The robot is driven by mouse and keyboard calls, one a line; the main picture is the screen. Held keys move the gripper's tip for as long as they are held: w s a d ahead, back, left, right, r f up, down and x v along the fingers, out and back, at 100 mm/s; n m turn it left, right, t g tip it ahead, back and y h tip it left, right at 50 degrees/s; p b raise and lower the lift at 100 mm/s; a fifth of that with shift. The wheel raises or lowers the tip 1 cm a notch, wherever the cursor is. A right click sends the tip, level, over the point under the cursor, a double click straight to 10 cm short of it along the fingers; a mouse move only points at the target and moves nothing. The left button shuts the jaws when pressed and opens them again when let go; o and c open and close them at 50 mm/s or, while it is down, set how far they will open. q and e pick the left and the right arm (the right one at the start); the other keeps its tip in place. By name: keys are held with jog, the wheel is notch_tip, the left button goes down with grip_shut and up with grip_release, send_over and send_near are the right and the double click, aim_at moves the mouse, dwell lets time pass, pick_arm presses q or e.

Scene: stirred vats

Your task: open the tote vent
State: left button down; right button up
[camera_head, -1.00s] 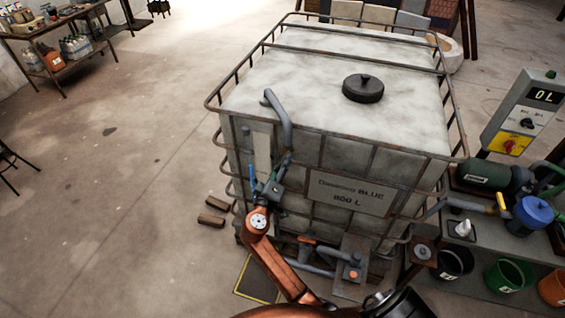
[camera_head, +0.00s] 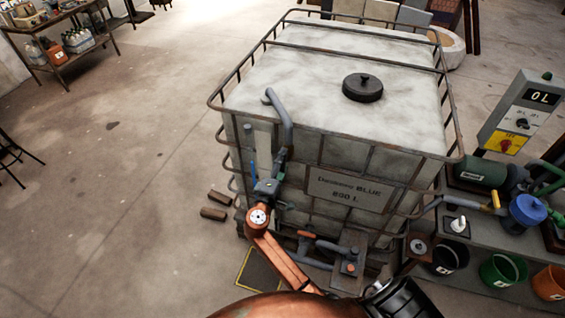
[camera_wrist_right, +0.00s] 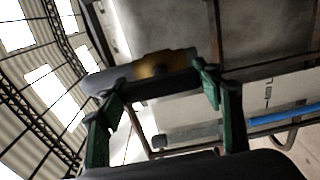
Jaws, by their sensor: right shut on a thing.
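The tote (camera_head: 345,75) is a large whitish tank in a rusty cage, with a "BLUE 800 L" plate (camera_head: 345,189). A grey bent pipe (camera_head: 281,112) runs from its top down its front left side. My right gripper (camera_head: 267,187) is at the lower end of this pipe. In the right wrist view, its green fingers (camera_wrist_right: 155,88) are shut on a grey bar with a brass middle (camera_wrist_right: 160,66). I cannot tell whether this bar is the vent's handle. A black round lid (camera_head: 362,87) sits on top of the tote. My left gripper is out of view.
A pump with grey pipes (camera_head: 348,268) stands low at the tote's front. On the right are a control panel (camera_head: 521,118) reading "0 L", a blue-topped vessel (camera_head: 528,210) and several buckets. Shelves (camera_head: 62,45) stand back left.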

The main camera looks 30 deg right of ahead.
jog(key=o, duration=1.2)
jog(key=shift+c, duration=0.2)
jog(key=shift+s+a, duration=0.1)
jog(key=v, duration=0.7)
